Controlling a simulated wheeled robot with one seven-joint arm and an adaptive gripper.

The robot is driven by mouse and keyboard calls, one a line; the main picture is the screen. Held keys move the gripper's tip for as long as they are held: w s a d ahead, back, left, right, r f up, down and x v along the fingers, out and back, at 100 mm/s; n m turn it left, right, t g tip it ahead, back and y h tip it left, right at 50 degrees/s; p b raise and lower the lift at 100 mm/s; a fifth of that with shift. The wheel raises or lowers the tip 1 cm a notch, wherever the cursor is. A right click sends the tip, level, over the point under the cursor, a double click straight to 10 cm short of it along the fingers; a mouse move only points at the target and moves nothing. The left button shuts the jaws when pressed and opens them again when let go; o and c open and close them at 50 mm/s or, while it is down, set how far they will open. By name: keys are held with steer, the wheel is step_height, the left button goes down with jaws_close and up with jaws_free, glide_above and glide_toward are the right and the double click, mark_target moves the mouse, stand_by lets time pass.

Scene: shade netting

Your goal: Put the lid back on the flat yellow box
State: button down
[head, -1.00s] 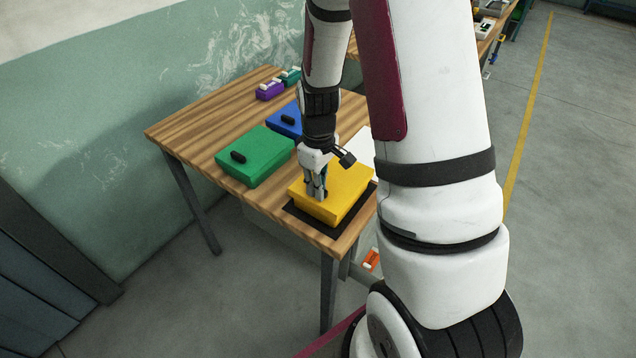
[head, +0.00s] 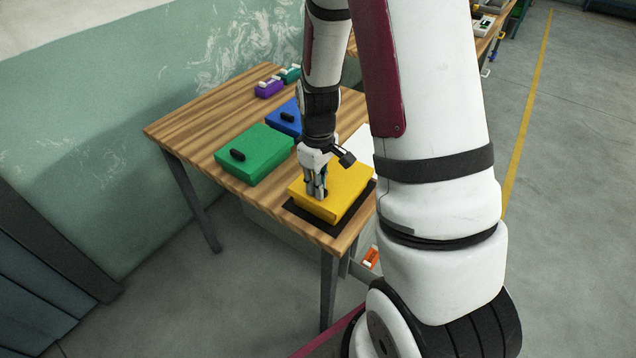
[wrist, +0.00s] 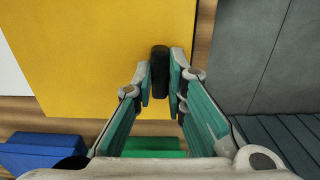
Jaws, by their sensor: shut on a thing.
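The flat yellow box (head: 345,192) sits on a black mat (head: 318,223) near the table's front edge. Its yellow top, the lid (wrist: 100,60), fills much of the wrist view. I cannot tell whether the lid is fully seated all around. My gripper (head: 318,194) points down over the near left part of the lid. In the wrist view my gripper (wrist: 161,92) has its fingers on both sides of the lid's black handle (wrist: 160,70), shut on it. The fingers partly hide the handle in the head view.
A green box (head: 258,158) with a black handle stands left of the yellow one. A blue box (head: 285,120) is behind it, with a small purple box (head: 268,90) farther back. A white sheet (head: 360,147) lies behind the yellow box. My arm hides the table's right side.

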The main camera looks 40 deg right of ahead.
stand_by(0.3)
steer(key=c, duration=1.5)
jaws_free()
steer(key=shift+c, duration=0.2)
